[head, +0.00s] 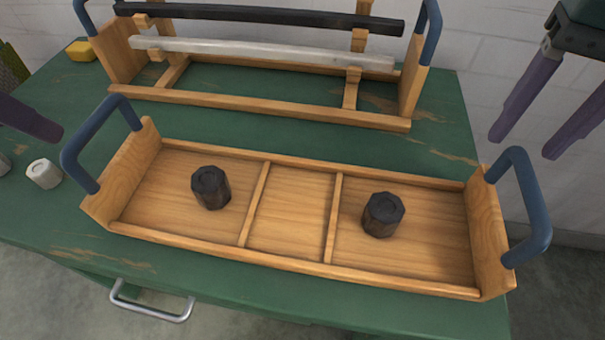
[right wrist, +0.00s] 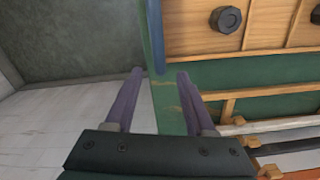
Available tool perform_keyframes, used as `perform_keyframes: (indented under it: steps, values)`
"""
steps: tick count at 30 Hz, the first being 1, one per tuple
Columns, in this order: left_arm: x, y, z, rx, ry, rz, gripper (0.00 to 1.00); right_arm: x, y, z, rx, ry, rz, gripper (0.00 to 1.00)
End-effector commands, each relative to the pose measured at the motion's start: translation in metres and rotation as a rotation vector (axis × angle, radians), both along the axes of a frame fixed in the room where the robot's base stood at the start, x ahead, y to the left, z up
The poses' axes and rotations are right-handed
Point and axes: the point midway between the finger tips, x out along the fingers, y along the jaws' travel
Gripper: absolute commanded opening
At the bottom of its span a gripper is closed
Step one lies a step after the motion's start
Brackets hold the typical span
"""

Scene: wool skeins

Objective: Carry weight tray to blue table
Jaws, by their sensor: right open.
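The wooden weight tray (head: 290,268) has three compartments and a blue handle at each end. It sits on a green table (head: 443,172). One dark weight (head: 211,188) stands in its left compartment and another (head: 383,215) in its right one; the middle compartment is empty. My right gripper (head: 523,147) is open and empty, above and near the tray's right handle (head: 532,208). In the right wrist view, that handle (right wrist: 155,38) shows ahead of the purple fingers. Only a purple finger of my left gripper (head: 30,119) shows, near the left handle (head: 88,145). No blue table shows.
Behind the tray stands a wooden rack (head: 250,104) with blue handles, holding a black bar (head: 260,15) and a pale bar (head: 262,53). A pale weight (head: 43,173) lies left of the tray. A yellow block (head: 81,50) sits at the back left.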

Motion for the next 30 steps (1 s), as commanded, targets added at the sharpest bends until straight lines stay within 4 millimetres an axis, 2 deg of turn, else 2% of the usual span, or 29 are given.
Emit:
perform_keyframes:
  steps: [9,15,21,29,30]
  values:
    - [0.02,0.006,-0.048,0.0,0.005,0.002,0.55,-0.002,0.001,-0.053,0.003,0.007,-0.001,0.55]
    - [0.032,0.009,-0.073,0.001,0.003,0.001,0.55,-0.001,0.002,-0.08,0.003,0.003,-0.002,0.55]
    - [0.037,0.01,-0.083,0.0,0.0,-0.001,0.55,0.0,0.001,-0.092,0.001,0.001,0.0,0.55]
    - [0.038,0.01,-0.084,0.0,0.0,-0.001,0.55,0.0,0.001,-0.093,0.001,0.001,0.001,0.55]
    - [0.038,0.01,-0.084,0.0,0.0,-0.001,0.52,0.0,0.001,-0.093,0.001,0.001,0.001,0.53]
